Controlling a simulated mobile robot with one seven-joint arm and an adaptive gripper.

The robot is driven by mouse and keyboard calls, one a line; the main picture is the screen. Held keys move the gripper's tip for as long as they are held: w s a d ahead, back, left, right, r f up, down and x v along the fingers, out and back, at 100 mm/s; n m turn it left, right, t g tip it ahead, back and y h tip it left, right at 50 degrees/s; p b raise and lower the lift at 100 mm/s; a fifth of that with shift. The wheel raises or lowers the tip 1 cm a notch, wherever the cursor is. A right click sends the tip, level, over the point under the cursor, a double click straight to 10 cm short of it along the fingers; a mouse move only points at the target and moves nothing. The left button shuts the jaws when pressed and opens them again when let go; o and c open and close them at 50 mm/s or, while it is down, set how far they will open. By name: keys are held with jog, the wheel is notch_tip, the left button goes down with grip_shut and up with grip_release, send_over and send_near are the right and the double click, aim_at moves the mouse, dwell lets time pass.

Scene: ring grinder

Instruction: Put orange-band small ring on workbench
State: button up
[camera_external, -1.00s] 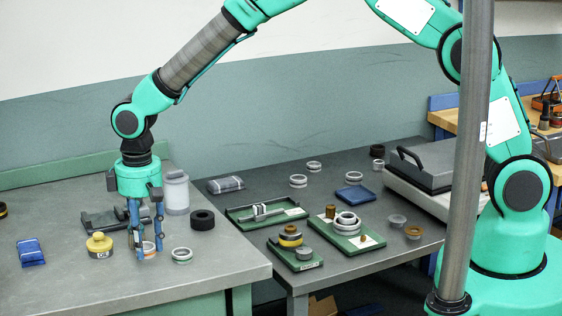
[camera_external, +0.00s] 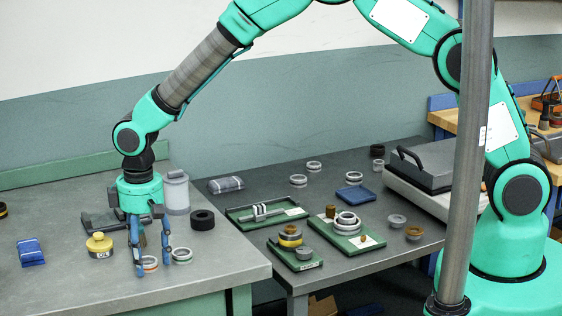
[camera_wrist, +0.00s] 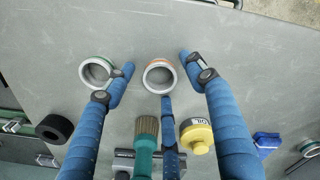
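The orange-band small ring (camera_external: 149,263) sits upright on the grey workbench (camera_external: 85,288), near its front edge. In the wrist view the ring (camera_wrist: 147,85) shows its orange-brown band and pale rim. My gripper (camera_external: 153,268) is low over the bench with its blue fingers spread around the ring. In the wrist view my gripper (camera_wrist: 156,62) has gaps between both side fingertips and the ring. The third finger ends close below the ring; I cannot tell if it touches.
A green-band ring (camera_external: 182,256) stands close right of the fingers. A yellow-topped part (camera_external: 99,246), a blue item (camera_external: 31,252) and a black ring (camera_external: 202,220) are on the same bench. The bench's front left is clear.

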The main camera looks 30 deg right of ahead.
jog(key=shift+r, duration=0.15)
notch_tip(320, 180, up, 12)
jog(key=p, duration=0.2)
dwell(0.6)
dwell(0.5)
dwell(0.4)
